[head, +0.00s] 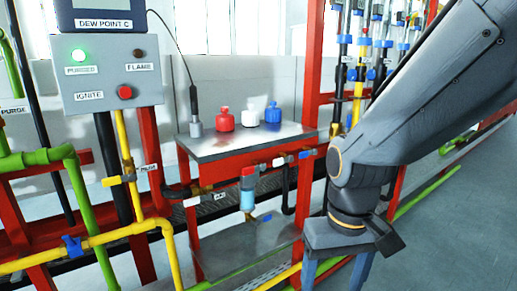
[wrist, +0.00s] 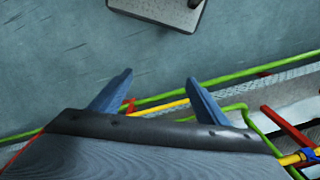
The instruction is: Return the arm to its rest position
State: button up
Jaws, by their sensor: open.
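My arm (head: 430,85) reaches in from the upper right of the head view and bends down at a dark joint. My gripper (head: 335,280) hangs below that joint, in front of the red frame and to the right of the metal bench. Its two blue-grey fingers point down, and their tips are cut off by the lower edge. In the wrist view my gripper (wrist: 159,76) has its fingers well apart, with nothing between them but the floor and pipes beyond.
A metal-topped bench (head: 245,142) carries red (head: 224,119), white (head: 251,117) and blue (head: 272,113) bottles. A control box (head: 105,70) with a lit green lamp stands left. Yellow (head: 100,241) and green pipes run low. Clear floor (head: 450,215) lies to the right.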

jog(key=d+r+m+p, duration=0.1)
jog(key=d+r+p, duration=0.4)
jog(key=p, duration=0.4)
jog(key=shift+s+d+r+m, duration=0.3)
jog(key=shift+s+d+r, duration=0.05)
jog(key=shift+s+r, duration=0.1)
